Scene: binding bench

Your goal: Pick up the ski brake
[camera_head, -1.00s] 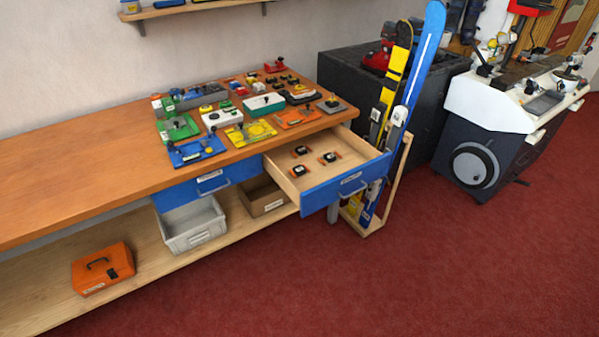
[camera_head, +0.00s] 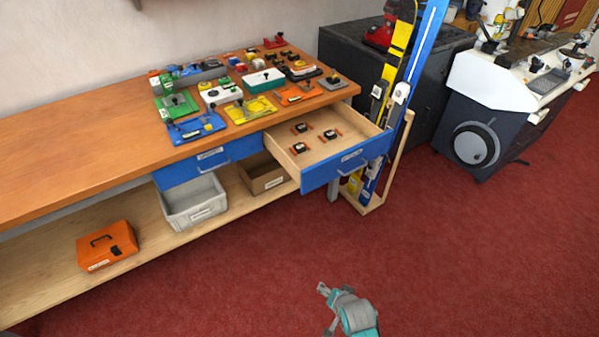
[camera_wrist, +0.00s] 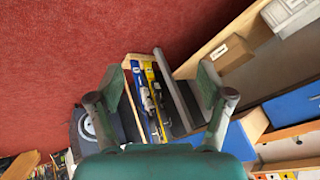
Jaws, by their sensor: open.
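Three small ski brakes lie in the open drawer (camera_head: 352,152). Each has a black body with orange-red arms at its sides. One ski brake (camera_head: 300,128) is at the back, another ski brake (camera_head: 330,135) at the right, and a third ski brake (camera_head: 299,148) at the front left. My gripper (camera_head: 326,309) is low in the head view, over the red floor, in front of the drawer and well away from it. In the wrist view its two fingers (camera_wrist: 162,85) stand wide apart with nothing held between them. I cannot make out a ski brake clearly in the wrist view.
Blue and yellow skis (camera_head: 404,85) stand in a wooden rack just right of the drawer; they also show in the wrist view (camera_wrist: 150,100). The bench top (camera_head: 80,150) holds several coloured fixtures. A grey bin (camera_head: 190,205) and orange case (camera_head: 106,245) sit below. Red floor in front is clear.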

